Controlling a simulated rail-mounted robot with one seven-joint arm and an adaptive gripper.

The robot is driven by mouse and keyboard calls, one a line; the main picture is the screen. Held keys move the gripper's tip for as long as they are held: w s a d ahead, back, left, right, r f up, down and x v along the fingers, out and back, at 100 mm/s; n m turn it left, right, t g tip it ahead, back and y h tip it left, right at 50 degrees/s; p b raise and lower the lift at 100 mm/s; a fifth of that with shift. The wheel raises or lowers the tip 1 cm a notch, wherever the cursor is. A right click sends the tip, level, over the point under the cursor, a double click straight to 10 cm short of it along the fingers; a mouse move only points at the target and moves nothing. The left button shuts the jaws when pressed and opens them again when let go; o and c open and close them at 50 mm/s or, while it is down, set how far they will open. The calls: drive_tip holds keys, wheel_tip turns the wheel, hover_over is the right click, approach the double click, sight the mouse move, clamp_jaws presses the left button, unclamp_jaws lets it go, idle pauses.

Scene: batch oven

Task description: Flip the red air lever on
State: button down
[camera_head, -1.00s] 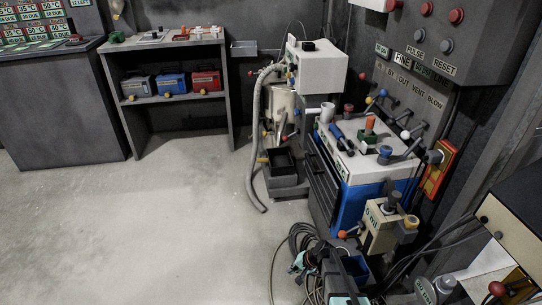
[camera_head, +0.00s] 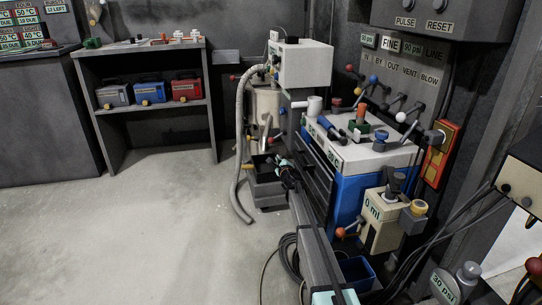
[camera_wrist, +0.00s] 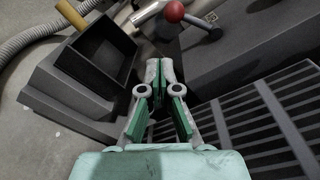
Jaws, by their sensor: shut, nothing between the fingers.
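A lever with a red ball knob (camera_wrist: 174,11) on a dark grey stub shows at the top of the wrist view. It is beyond my fingertips and apart from them. My gripper (camera_wrist: 160,68) is shut and empty, with green pads on its fingers. In the head view my gripper (camera_head: 283,166) is small and dark, beside the black bin (camera_head: 262,176). No label tells me which one is the air lever.
A slatted dark grille (camera_wrist: 265,120) lies right of my gripper. The black bin with a wooden handle (camera_wrist: 72,14) is at its left. A grey hose (camera_head: 240,150) hangs nearby. The blue and white machine (camera_head: 350,190) stands right. Floor at left is clear.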

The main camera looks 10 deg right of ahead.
sight(277, 137)
drive_tip(key=shift+w+d+r+m+h, duration=0.2)
drive_tip(key=shift+w+m, duration=0.1)
drive_tip(key=shift+w, duration=0.1)
drive_tip(key=shift+w+d+r+m+h, duration=0.15)
drive_tip(key=shift+w+m, duration=0.15)
drive_tip(key=shift+w, duration=0.15)
drive_tip(key=shift+w+d+r+m+h, duration=0.1)
drive_tip(key=shift+w+r+m, duration=0.1)
drive_tip(key=shift+w+m, duration=0.15)
drive_tip(key=shift+w+b, duration=0.15)
drive_tip(key=shift+b, duration=0.15)
drive_tip(key=w, duration=0.9)
drive_tip(key=shift+w+a+f, duration=0.3)
drive_tip(key=shift+w+a, duration=0.05)
